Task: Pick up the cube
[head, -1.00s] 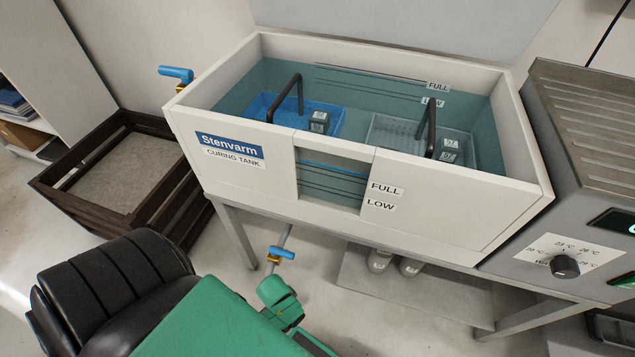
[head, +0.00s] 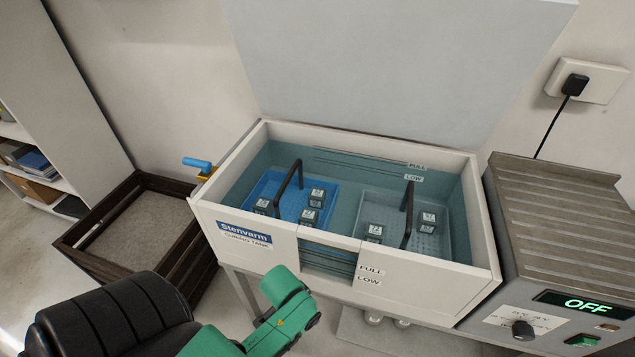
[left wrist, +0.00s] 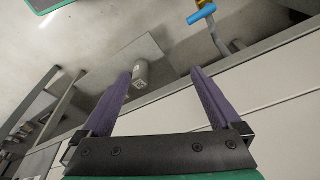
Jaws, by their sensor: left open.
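Small grey labelled cubes sit in two baskets inside the open curing tank (head: 235,260). In the blue basket (head: 265,185) are a cube at the back (head: 317,196), one in front of it (head: 309,217) and one at the left (head: 262,206). In the grey basket (head: 390,205) are a cube at the left (head: 375,233) and two at the right (head: 429,217) (head: 425,231). My left gripper (left wrist: 160,73) shows only in the left wrist view, open and empty, beside the tank's pale side. My right gripper is not in view.
Each basket has a dark upright handle. The tank's pale lid (head: 390,70) stands raised behind. A grey control unit (head: 540,260) reading OFF adjoins at right. A wooden crate (head: 85,235) and a blue-handled valve (head: 198,162) are at left.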

